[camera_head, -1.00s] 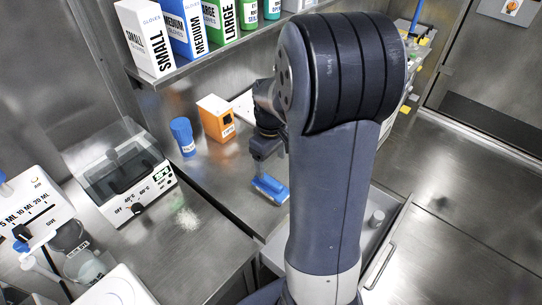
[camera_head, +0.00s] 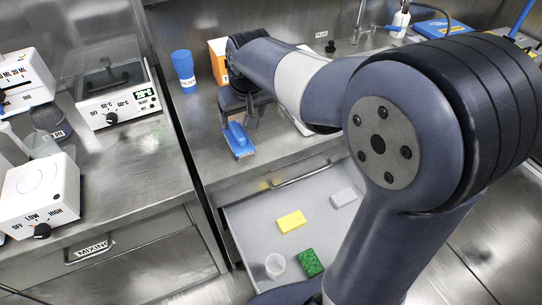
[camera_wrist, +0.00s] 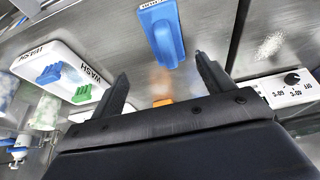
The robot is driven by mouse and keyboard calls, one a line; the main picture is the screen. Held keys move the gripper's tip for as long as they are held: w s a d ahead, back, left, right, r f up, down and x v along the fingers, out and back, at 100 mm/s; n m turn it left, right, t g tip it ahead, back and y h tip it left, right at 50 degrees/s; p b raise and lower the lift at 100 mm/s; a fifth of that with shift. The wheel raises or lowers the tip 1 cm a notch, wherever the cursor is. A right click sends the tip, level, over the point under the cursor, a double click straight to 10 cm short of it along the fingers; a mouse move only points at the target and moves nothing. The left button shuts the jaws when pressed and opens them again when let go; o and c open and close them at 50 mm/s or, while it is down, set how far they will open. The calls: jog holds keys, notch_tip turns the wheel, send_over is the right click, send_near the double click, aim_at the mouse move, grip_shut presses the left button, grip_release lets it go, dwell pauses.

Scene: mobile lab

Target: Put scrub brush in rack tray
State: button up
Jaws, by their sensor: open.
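The scrub brush (camera_head: 238,141) has a blue top and lies on the steel counter near its front edge. It also shows in the wrist view as a blue block with a pale rim (camera_wrist: 163,32), beyond and between the fingertips. My gripper (camera_head: 240,112) is close above and behind the brush in the head view. In the wrist view my gripper's fingers (camera_wrist: 160,78) are spread with nothing between them; whether they touch the brush is unclear. A white tray marked WASH (camera_wrist: 40,66) holds blue and green pieces. I cannot tell which thing is the rack tray.
An open drawer (camera_head: 250,215) below the counter holds a yellow sponge (camera_head: 291,221), green sponge (camera_head: 310,263), grey block (camera_head: 343,198) and clear cup (camera_head: 275,265). A blue cylinder (camera_head: 183,69) and an orange box (camera_head: 218,62) stand behind the gripper. My arm hides much of the right side.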

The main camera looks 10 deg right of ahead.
aim_at(237, 130)
jog(key=shift+s+a+f, duration=0.15)
jog(key=shift+s, duration=0.05)
jog(key=shift+w+f, duration=0.1)
jog(key=shift+f, duration=0.25)
jog(key=x, duration=0.4)
jog(key=shift+w+a+f+b, duration=0.15)
jog(key=shift+w+f+b, duration=0.05)
jog(key=shift+b, duration=0.15)
jog(key=shift+a+b+x, duration=0.15)
jog(key=shift+x, duration=1.2)
jog(key=shift+a+b+x, duration=0.15)
jog(key=shift+x, duration=1.15)
jog(key=shift+r, duration=0.1)
jog(key=shift+c, duration=0.4)
jog(key=c, duration=1.1)
